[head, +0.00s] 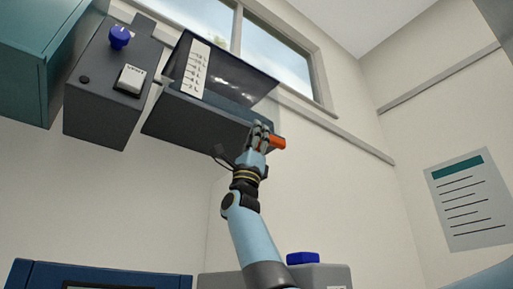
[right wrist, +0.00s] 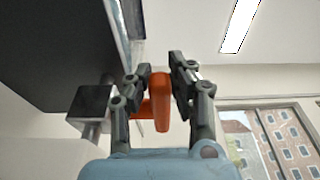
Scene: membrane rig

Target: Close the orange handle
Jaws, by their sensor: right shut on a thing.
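The orange handle (head: 277,143) sticks out at the right end of the dark rig box (head: 205,122) in the head view. My right gripper (head: 260,132) reaches up to it from below and is shut on it, hiding part of it. In the right wrist view the orange handle (right wrist: 161,100) stands between the two dark fingers of the right gripper (right wrist: 160,78). A short orange stem runs left from it toward a dark grey block (right wrist: 90,103) by the box. My left gripper is in neither view.
A grey control box (head: 97,110) with a blue knob (head: 120,37) and a white switch (head: 130,79) hangs left of the rig. A teal cabinet (head: 30,70) is at the far left. A blue block (head: 302,258) sits on grey equipment below.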

